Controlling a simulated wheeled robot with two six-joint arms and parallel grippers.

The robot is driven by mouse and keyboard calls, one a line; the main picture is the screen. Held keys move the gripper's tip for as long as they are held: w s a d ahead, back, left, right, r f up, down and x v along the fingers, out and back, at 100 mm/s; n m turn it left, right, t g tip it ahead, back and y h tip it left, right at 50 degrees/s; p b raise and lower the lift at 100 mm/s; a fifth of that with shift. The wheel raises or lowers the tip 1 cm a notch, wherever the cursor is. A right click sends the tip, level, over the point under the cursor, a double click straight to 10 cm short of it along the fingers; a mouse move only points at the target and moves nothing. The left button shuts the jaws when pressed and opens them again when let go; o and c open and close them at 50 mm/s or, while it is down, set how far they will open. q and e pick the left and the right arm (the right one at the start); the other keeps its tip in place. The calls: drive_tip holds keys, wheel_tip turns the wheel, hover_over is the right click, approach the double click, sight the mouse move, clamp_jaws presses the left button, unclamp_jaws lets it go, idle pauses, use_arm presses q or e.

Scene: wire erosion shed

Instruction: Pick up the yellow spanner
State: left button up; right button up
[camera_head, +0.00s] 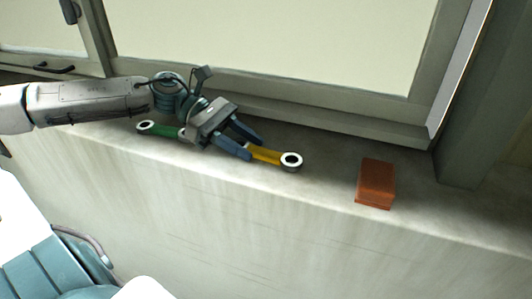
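The yellow spanner (265,154) lies on the concrete ledge, its pale ring end with a dark hole pointing right. Its left part is hidden under my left gripper. My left gripper (256,149) comes in from the left, low over the spanner, with its two blue fingers apart. The yellow handle shows between and just beyond the fingertips. I cannot tell whether either finger touches it. My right gripper is not in view.
A green spanner (163,131) lies on the ledge left of my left gripper, partly hidden by it. A reddish-brown block (376,183) stands to the right. The window frame (330,116) runs along the back. The ledge (325,180) is clear between yellow spanner and block.

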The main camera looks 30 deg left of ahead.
use_arm(q)
drive_tip(key=shift+a, duration=0.15)
drive_tip(key=c, duration=0.4)
drive_tip(key=shift+s+d, duration=0.15)
drive_tip(key=shift+d, duration=0.05)
drive_tip(key=shift+c, duration=0.7)
drive_tip(key=shift+f, duration=0.1)
clamp_jaws()
